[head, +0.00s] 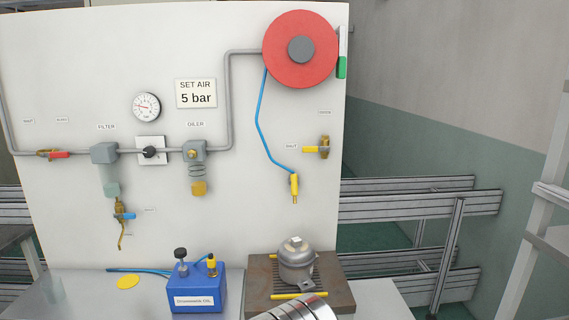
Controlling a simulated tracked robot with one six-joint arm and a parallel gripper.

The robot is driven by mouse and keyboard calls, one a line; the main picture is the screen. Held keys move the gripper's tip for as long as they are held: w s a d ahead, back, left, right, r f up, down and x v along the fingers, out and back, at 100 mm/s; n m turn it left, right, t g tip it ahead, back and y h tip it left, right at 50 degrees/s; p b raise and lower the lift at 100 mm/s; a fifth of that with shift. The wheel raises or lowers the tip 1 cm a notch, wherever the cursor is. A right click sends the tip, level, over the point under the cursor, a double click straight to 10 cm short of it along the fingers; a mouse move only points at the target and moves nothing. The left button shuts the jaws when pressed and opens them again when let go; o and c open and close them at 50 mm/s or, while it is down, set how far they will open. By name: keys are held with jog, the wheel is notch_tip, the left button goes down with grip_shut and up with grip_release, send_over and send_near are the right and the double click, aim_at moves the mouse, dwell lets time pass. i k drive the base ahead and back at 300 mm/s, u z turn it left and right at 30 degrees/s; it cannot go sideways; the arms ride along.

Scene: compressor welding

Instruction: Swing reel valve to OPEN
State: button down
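The valve near the hose reel has a brass body (325,146) on the right side of the white panel. Its yellow handle (310,149) lies level, pointing left towards a small label (291,146) that seems to read SHUT. Another small label (324,112), which seems to read OPEN, sits above the valve. The red reel (318,62) is higher up, with a blue hose hanging down to a yellow nozzle (294,186). A silver banded cylinder at the bottom edge looks like part of my arm. My gripper's fingers do not show.
A grey compressor (296,262) stands on a brown plate (340,295) below the valve. A blue box (197,290) stands to its left. A red-handled valve (56,154) and a blue-handled valve (125,216) are on the panel's left. Metal rails (420,200) lie right of the panel.

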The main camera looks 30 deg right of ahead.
aim_at(305, 148)
jog(key=u, duration=0.4)
jog(key=k, duration=0.55)
jog(key=u, duration=0.45)
jog(key=i, duration=1.5)
jog(key=z, duration=1.2)
jog(key=i, duration=0.65)
jog(key=z, duration=0.35)
